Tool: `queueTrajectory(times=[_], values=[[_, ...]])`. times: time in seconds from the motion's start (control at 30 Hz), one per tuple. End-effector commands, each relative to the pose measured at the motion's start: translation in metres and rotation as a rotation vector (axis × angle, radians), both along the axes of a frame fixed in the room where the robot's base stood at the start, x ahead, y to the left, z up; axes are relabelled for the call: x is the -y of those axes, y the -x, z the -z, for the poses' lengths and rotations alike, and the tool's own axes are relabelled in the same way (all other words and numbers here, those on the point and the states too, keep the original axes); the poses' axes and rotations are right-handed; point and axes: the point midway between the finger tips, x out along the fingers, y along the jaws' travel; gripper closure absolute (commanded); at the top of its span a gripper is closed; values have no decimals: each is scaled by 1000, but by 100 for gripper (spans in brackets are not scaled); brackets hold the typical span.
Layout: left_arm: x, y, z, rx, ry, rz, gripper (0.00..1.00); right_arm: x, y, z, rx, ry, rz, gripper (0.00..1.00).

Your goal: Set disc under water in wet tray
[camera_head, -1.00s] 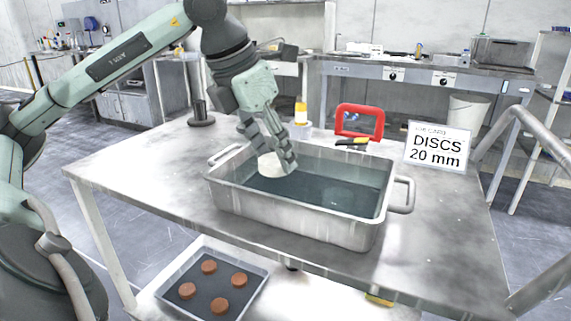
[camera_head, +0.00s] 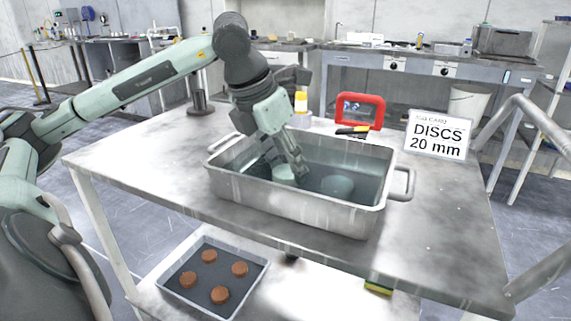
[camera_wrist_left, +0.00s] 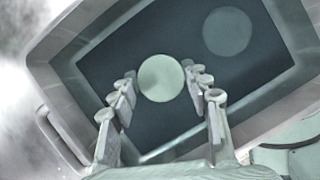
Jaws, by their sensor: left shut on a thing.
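The wet tray (camera_head: 290,205) is a deep metal pan with side handles and dark water in it, standing on the steel cart. My left gripper (camera_head: 287,170) reaches down inside it, shut on a pale round disc (camera_head: 284,175). The held disc looks teal-tinted, as if at or under the water. In the left wrist view this disc (camera_wrist_left: 160,78) sits between the fingertips of my left gripper (camera_wrist_left: 160,82). A second pale disc (camera_head: 337,186) lies in the water to the right; it also shows in the wrist view (camera_wrist_left: 227,31). My right gripper is out of view.
A sign reading "DISCS 20 mm" (camera_head: 437,135), a red-framed device (camera_head: 360,112) and a yellow-capped bottle (camera_head: 301,108) stand behind the tray. A lower tray (camera_head: 178,263) holds several brown discs. The cart top (camera_head: 140,160) is clear at left.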

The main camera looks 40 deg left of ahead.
Motion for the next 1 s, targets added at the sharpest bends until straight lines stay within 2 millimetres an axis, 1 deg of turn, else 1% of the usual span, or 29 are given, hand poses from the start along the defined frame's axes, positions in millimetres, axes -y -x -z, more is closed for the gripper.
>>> queueTrajectory(times=[0.1, 0.13, 0.3, 0.57, 0.67, 0.7, 0.77, 0.87, 1.0], values=[[0, 0, 2, 0, 0, 0, 85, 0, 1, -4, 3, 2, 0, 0], [0, 0, 2, 0, 0, 0, 52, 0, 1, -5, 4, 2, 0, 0], [0, 0, 2, 0, 0, 0, 32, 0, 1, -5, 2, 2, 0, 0], [0, 0, 2, 0, 0, 0, 32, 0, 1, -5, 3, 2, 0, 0], [0, 0, -1, 0, 0, 0, 32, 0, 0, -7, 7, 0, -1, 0], [0, 1, -4, 1, -1, 0, 32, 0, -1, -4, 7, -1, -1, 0], [-1, 4, -12, 3, -1, 0, 32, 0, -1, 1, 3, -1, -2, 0], [-2, 11, -31, 4, -2, -1, 32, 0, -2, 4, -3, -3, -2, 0], [-3, 23, -62, 4, -2, -2, 32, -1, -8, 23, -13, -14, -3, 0]])
